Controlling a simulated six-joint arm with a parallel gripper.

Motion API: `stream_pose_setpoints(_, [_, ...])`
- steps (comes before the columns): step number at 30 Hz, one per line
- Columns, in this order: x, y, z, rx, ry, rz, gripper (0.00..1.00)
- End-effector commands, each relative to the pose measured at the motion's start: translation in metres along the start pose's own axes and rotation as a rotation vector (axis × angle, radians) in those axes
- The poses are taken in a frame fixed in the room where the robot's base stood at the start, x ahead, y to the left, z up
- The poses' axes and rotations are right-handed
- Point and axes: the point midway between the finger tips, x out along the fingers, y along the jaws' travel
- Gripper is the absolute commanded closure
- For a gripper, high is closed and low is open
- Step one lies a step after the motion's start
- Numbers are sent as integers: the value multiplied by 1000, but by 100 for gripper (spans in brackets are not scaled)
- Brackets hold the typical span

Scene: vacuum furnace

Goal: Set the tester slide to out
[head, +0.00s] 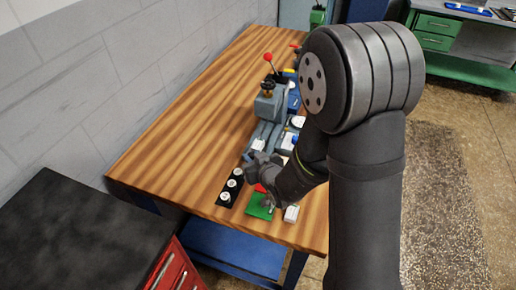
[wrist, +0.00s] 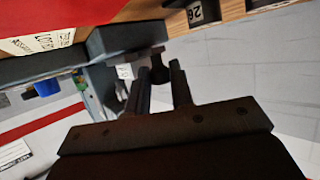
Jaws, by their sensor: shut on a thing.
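The tester (head: 268,104) is a grey device on the wooden bench, with a red ball-topped lever and a dark knob on top. Its grey slide part (head: 262,134) runs from the body toward the near end of the bench. My gripper (head: 252,160) is at the near end of this slide, low over the bench. In the wrist view my gripper (wrist: 159,76) is shut on a small dark knob (wrist: 158,66) beside a grey block (wrist: 125,40). A white label is just left of the fingers. My forearm hides part of the tester's right side.
A black strip with several round white pieces (head: 232,184) lies left of my gripper. The bench (head: 190,130) is clear to the left. A red-drawered black cabinet (head: 60,230) stands at front left.

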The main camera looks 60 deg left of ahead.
Motion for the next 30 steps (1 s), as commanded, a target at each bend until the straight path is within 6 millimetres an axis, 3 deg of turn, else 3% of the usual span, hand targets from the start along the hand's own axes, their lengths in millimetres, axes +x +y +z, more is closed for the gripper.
stream_pose_setpoints(8, [-3, -4, 2, -4, -2, -7, 100])
stream_pose_setpoints(9, [-3, -4, 2, -4, -2, -7, 77])
stream_pose_setpoints(10, [-3, -4, 2, -4, -2, -7, 72])
stream_pose_setpoints(25, [-3, -2, 1, -2, -1, -4, 72])
stream_pose_setpoints(30, [-16, -2, 0, -2, 0, -3, 72])
